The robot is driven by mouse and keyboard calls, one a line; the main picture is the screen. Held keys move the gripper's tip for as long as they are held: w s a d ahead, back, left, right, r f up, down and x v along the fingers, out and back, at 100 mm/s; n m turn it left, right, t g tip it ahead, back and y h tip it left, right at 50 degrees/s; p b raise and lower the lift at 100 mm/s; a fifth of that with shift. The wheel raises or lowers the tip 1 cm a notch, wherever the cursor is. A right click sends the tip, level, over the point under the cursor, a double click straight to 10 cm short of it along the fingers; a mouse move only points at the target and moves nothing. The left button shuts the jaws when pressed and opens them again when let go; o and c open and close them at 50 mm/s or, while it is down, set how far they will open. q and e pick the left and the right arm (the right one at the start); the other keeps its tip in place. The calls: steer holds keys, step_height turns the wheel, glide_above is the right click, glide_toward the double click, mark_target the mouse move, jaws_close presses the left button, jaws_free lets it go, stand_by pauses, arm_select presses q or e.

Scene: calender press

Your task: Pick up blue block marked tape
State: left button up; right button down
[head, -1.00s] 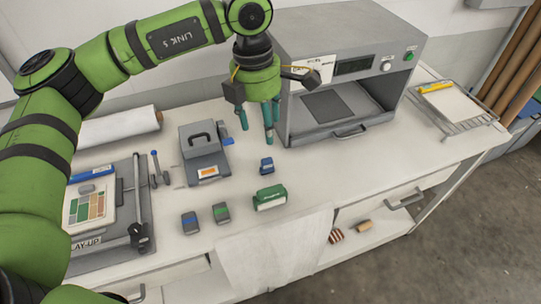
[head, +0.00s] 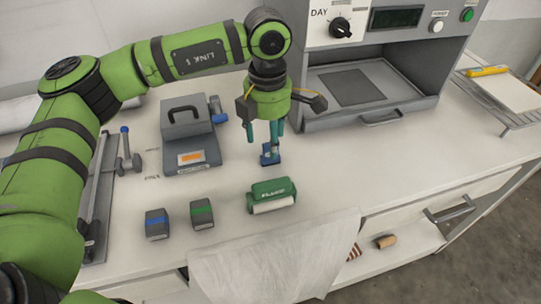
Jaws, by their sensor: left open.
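The small blue block (head: 270,157) stands on the white bench top in front of the press; I cannot read any marking on it. My left gripper (head: 263,143) points down over it with its teal fingers open. The fingertips are very close to the block's top and partly cover it. I cannot tell whether they touch it. My right gripper is not in view.
A grey handled device (head: 190,143) is left of my gripper; the press (head: 372,92) is behind right.

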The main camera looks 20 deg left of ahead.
arm_select(q)
steer(key=f, duration=0.1)
steer(key=f+p, duration=0.1)
steer(key=f, duration=0.1)
steer(key=f+p, duration=0.1)
steer(key=shift+w+f, duration=0.3)
steer(key=shift+w, duration=0.1)
steer(key=shift+f, duration=0.35)
jaws_close()
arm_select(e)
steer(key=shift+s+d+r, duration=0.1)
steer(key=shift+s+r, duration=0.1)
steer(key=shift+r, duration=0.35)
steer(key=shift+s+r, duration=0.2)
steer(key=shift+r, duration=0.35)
